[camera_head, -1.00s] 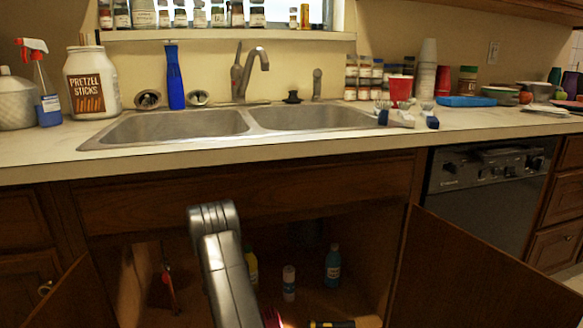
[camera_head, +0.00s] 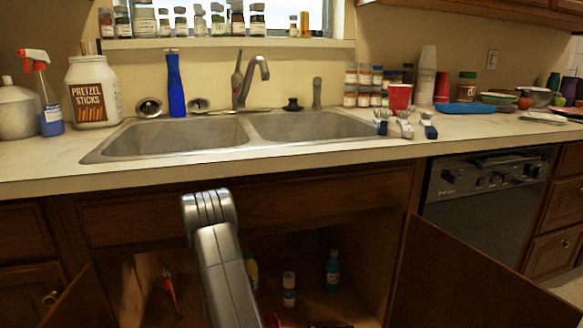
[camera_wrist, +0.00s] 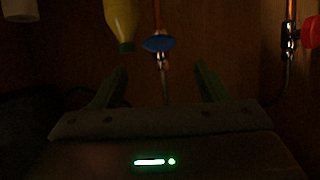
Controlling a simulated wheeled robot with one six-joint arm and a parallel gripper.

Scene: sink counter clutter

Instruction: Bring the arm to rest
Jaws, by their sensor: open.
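My arm (camera_head: 222,255) reaches into the open cabinet under the sink in the head view, its grey elbow standing in front of the opening. My gripper is hidden in that view. In the wrist view my gripper (camera_wrist: 161,68) shows two dark fingers spread apart, with nothing visible between them. A blue valve handle (camera_wrist: 159,43) on a pipe appears beyond the fingers, and an upside-down-looking yellow bottle (camera_wrist: 122,22) with a green cap appears above and left. The picture is dark, so distances are hard to tell.
Cabinet doors stand open, the right one (camera_head: 465,275) angled outward. A white bottle (camera_head: 289,288) and a blue bottle (camera_head: 332,270) stand inside. A red valve handle (camera_wrist: 311,31) is at the right in the wrist view. The counter edge (camera_head: 270,165) overhangs above.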

